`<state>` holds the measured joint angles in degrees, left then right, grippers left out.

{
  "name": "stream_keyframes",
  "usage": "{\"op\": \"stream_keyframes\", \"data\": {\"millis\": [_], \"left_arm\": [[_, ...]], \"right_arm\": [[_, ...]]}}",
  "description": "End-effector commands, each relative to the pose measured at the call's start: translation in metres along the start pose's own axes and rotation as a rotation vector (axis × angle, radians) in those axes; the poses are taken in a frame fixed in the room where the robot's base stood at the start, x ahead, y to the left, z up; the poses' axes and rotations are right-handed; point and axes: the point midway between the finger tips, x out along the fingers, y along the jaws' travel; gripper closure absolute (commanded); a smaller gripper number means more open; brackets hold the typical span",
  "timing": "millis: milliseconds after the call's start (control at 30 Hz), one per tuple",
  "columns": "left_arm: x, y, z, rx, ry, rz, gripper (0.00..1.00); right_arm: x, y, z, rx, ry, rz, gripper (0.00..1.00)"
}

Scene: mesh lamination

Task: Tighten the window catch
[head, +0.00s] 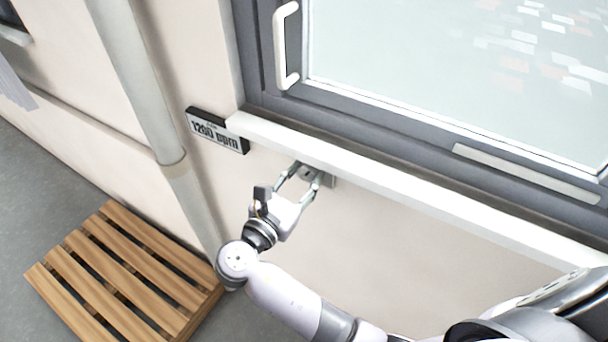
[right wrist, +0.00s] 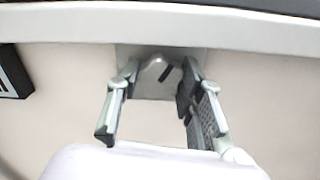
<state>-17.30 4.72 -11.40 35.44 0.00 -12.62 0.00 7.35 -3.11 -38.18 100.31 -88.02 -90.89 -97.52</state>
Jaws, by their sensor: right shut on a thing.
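The window catch (right wrist: 155,72) is a light grey rounded knob with a dark slot, on a grey plate (right wrist: 128,55) under the white sill. My right gripper (right wrist: 160,80) has a finger on each side of the knob and is shut on it. The head view shows the right gripper (head: 311,176) up against the wall just below the sill, where its fingers partly cover the catch. The exact contact of the fingertips is hard to see. My left gripper is not in view.
The white sill (head: 400,192) juts out just above the gripper. Above it is a grey-framed window (head: 370,115) with a white handle (head: 286,45). A "1200 ppm" display (head: 218,131), a vertical pipe (head: 145,85) and a wooden pallet (head: 115,262) are to the left.

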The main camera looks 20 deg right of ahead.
Motion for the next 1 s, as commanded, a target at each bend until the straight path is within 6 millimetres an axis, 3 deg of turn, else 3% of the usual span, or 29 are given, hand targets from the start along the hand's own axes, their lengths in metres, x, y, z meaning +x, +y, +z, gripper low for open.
{"op": "stream_keyframes", "data": {"millis": [167, 533, 900, 933, 1000], "left_arm": [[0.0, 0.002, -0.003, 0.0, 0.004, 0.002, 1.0], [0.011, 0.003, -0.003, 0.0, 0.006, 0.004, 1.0], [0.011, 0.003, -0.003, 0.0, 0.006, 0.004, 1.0], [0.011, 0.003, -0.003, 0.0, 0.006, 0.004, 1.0], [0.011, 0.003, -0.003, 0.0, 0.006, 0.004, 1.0]], "right_arm": [[0.0, -0.001, 0.0, 0.054, 0.0, -0.002, 0.93], [0.0, -0.002, -0.002, 0.458, -0.001, -0.001, 0.93], [0.0, -0.001, 0.0, 0.499, -0.002, -0.001, 0.93], [0.0, -0.001, 0.0, 0.499, -0.002, -0.001, 0.64], [0.0, -0.001, 0.0, 0.498, -0.002, -0.001, 0.59]]}}
